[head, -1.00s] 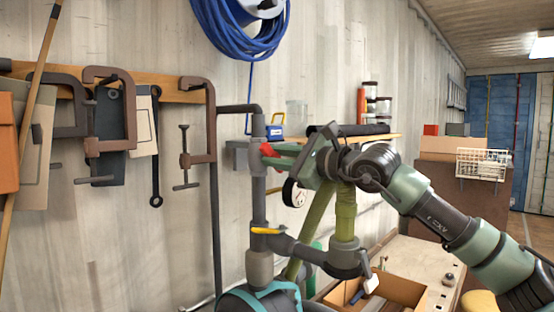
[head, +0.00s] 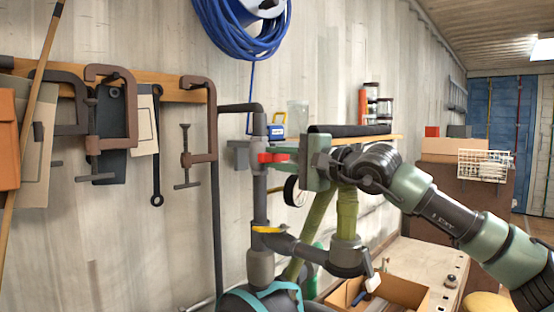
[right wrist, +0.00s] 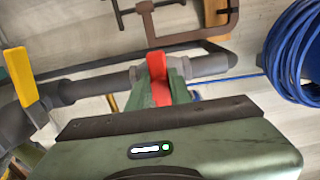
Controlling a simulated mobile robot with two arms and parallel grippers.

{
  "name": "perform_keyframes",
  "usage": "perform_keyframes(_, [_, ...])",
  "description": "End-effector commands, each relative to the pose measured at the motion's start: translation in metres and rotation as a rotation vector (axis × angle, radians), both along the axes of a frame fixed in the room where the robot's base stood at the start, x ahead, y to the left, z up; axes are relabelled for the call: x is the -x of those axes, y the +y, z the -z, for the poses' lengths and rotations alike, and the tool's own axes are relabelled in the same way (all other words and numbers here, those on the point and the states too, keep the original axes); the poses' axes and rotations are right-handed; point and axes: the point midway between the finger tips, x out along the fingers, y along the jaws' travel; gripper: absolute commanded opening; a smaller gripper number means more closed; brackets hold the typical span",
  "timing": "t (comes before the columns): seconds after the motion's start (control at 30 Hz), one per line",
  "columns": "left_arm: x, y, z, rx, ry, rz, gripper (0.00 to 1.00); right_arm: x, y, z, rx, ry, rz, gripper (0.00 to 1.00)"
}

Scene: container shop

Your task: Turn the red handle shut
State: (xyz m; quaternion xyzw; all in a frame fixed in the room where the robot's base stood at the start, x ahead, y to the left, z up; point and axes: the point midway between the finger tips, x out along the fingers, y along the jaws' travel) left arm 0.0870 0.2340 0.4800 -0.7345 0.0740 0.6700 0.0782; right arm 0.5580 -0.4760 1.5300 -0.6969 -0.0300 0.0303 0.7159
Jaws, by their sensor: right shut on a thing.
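The red handle (head: 272,156) sits on the upright dark grey pipe (head: 260,192), at the left of my right gripper. In the head view it lies level, crosswise to the pipe. My right gripper (head: 284,156) reaches it from the right and is shut on it. In the right wrist view the red handle (right wrist: 158,72) stands between the green fingers (right wrist: 170,92), across the pipe (right wrist: 212,64). Its inner end is hidden by the gripper. My left gripper is not in view.
A yellow handle (head: 266,230) sits lower on the pipework; it also shows in the right wrist view (right wrist: 20,76). Clamps (head: 200,135) hang on the wall at left. A blue hose coil (head: 240,35) hangs above. An open cardboard box (head: 405,291) stands on the bench below.

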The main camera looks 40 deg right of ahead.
Motion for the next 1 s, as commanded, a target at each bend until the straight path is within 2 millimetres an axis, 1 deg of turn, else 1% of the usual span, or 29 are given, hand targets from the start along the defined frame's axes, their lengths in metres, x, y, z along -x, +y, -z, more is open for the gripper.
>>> perform_keyframes(0.23, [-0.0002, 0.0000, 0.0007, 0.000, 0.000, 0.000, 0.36, -0.0003, 0.0004, 0.0013, 0.041, -0.002, -0.001, 0.00])
perform_keyframes(0.6, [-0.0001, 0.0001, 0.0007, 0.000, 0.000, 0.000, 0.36, -0.0004, 0.0004, 0.0019, 0.046, -0.001, 0.000, 0.00])
perform_keyframes(0.63, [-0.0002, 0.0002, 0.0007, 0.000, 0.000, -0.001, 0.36, -0.0004, 0.0004, 0.0019, 0.046, -0.001, 0.000, 0.23])
perform_keyframes(0.67, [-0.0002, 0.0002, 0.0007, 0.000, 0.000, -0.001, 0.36, -0.0004, 0.0003, 0.0020, 0.045, 0.000, 0.000, 0.31])
perform_keyframes(0.7, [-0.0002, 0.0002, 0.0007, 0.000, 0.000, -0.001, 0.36, -0.0004, 0.0003, 0.0020, 0.045, 0.000, 0.000, 0.42])
perform_keyframes(1.0, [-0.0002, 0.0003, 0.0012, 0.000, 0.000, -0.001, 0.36, 0.0000, 0.0000, 0.0014, 0.043, -0.003, 0.000, 0.42])
